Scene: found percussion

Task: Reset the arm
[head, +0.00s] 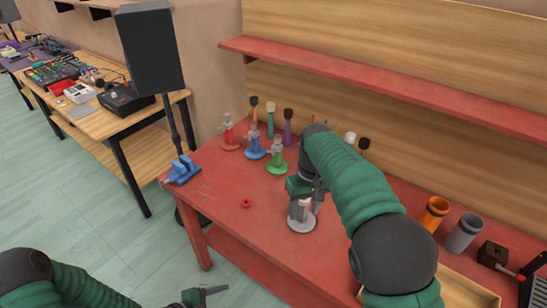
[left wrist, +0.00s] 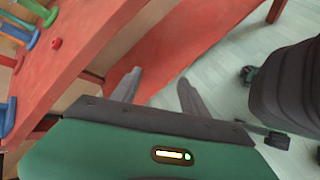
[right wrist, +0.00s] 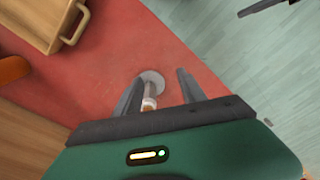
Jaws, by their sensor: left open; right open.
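I cannot tell whether the fingers touch the stem. My left gripper (head: 203,292) is low at the picture's bottom, off the table's front edge. In the left wrist view the fingers of the left gripper (left wrist: 160,75) are apart with nothing between them.
Orange (head: 433,214) and grey (head: 462,234) cups stand at right, near a wooden tray (head: 460,290). A speaker (head: 150,48) rises behind the left corner.

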